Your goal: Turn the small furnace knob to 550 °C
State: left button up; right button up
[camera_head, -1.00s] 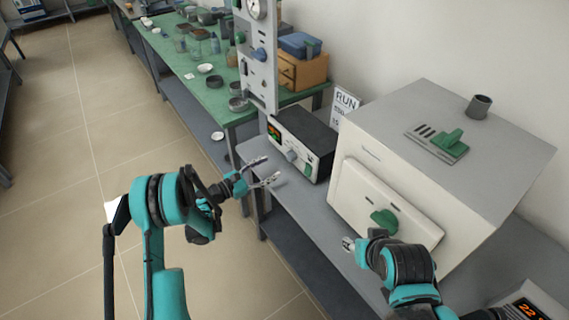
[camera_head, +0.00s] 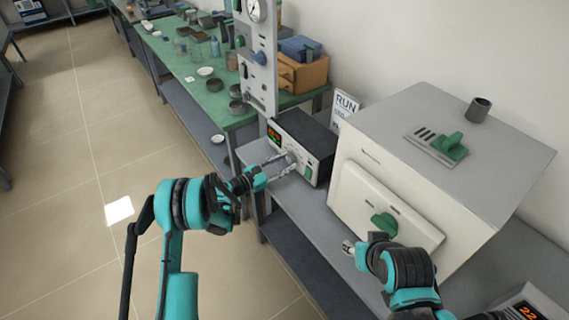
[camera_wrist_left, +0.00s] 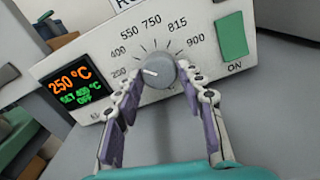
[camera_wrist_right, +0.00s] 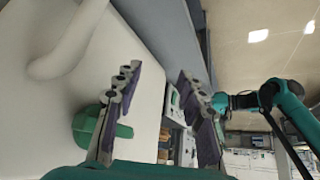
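The knob (camera_wrist_left: 158,70) is a grey dial on the white front panel (camera_wrist_left: 110,65) of a small dark-topped unit (camera_head: 308,138). Its white pointer mark points left, close to the lowest number, well short of 550. The display (camera_wrist_left: 76,86) reads 250 °C in orange, with a green line that looks like SET 400 °C, OFF. My left gripper (camera_head: 289,164) is in front of the panel; in the left wrist view its open fingers (camera_wrist_left: 160,82) flank the knob. Contact cannot be told. My right gripper (camera_wrist_right: 160,80) is open and empty; it also shows in the head view (camera_head: 348,247).
A large white furnace (camera_head: 420,150) with a green door handle (camera_head: 384,223) stands right of the unit. A green switch (camera_wrist_left: 231,35) sits right of the knob. A tall gauge panel (camera_head: 257,60) rises behind, near the green bench (camera_head: 205,88) with several dishes.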

pick_arm(q)
jog(key=c, duration=0.5)
jog(key=shift+m, duration=2.8)
jog(key=o, duration=1.2)
